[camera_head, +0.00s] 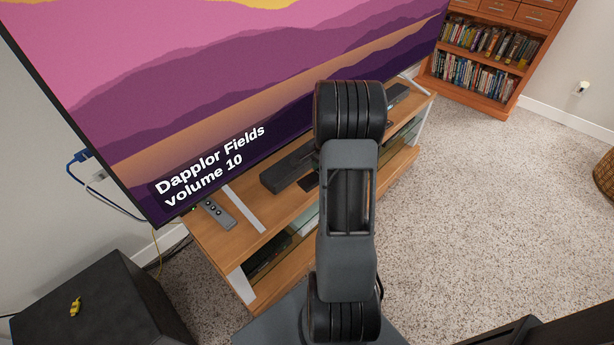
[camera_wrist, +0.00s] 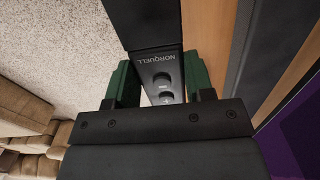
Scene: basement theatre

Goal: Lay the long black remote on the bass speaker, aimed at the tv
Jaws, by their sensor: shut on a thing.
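My gripper (camera_wrist: 158,85) is shut on the long black remote (camera_wrist: 162,62), its green fingertips on either side. The remote's face shows the word NORQUELL and round buttons, and its dark far part runs out of the top of the wrist view. In the head view my arm hides the gripper; a small dark piece (camera_head: 308,182) beside the arm may be the remote's end, I cannot tell. The bass speaker (camera_head: 110,300) is a black box at the lower left. The tv (camera_head: 240,85) stands on the wooden bench, showing a purple landscape.
A small yellow object (camera_head: 75,306) lies on the speaker's top. A grey remote (camera_head: 217,213) lies on the bench (camera_head: 200,240) near its left end. A soundbar (camera_head: 285,170) lies below the tv. A bookcase (camera_head: 490,55) stands at the back; carpet (camera_head: 490,210) is clear at right.

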